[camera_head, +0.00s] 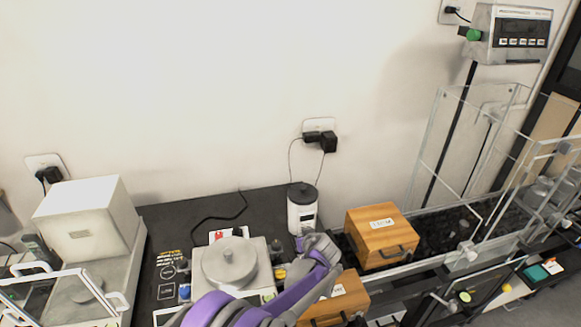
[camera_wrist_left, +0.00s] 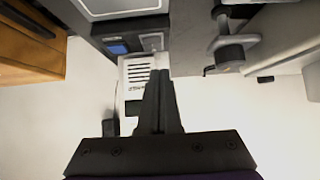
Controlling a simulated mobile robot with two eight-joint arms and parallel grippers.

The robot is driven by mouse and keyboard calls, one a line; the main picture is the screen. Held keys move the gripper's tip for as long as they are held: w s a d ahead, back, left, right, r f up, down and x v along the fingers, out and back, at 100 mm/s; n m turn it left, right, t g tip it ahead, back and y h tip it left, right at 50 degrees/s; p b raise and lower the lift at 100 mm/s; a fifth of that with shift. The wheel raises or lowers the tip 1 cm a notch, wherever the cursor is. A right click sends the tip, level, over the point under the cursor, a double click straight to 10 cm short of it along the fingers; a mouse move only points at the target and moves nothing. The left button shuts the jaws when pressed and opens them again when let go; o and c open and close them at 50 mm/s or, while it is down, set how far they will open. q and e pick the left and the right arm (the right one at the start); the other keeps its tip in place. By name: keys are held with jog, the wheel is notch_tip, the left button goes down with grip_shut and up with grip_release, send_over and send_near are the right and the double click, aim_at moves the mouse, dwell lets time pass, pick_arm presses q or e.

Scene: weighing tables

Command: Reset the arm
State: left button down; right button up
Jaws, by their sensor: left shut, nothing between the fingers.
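My left arm, purple and grey, comes in at the bottom middle of the head view. Its end, with my left gripper (camera_head: 312,243), is in front of the white canister-like device (camera_head: 302,214) and left of the wooden boxes. In the left wrist view my left gripper (camera_wrist_left: 159,75) shows as dark fingers closed together with nothing between them. The white device (camera_wrist_left: 135,75) with a vented face appears behind the fingers there. My right gripper is not in view.
Two wooden boxes, one behind (camera_head: 381,236) and one in front (camera_head: 336,300), stand to the right. A white-topped instrument (camera_head: 88,222) is far left; a clear-walled apparatus (camera_head: 470,150) is right.

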pick_arm(q)
jog(key=s+a+r+m+g, duration=0.1)
jog(key=s+a+r, duration=0.5)
jog(key=s+a, duration=0.25)
jog(key=s+a+r+g, duration=0.2)
jog(key=s+a+r, duration=0.4)
jog(key=s+a, duration=0.25)
jog(key=s+a+f+h, duration=0.1)
jog(key=s+a, duration=0.3)
jog(key=s, duration=0.8)
jog(key=s+a+f+m+g+h, duration=0.1)
jog(key=s+a, duration=0.3)
jog(key=s, duration=0.8)
jog(key=shift+a+f, duration=0.2)
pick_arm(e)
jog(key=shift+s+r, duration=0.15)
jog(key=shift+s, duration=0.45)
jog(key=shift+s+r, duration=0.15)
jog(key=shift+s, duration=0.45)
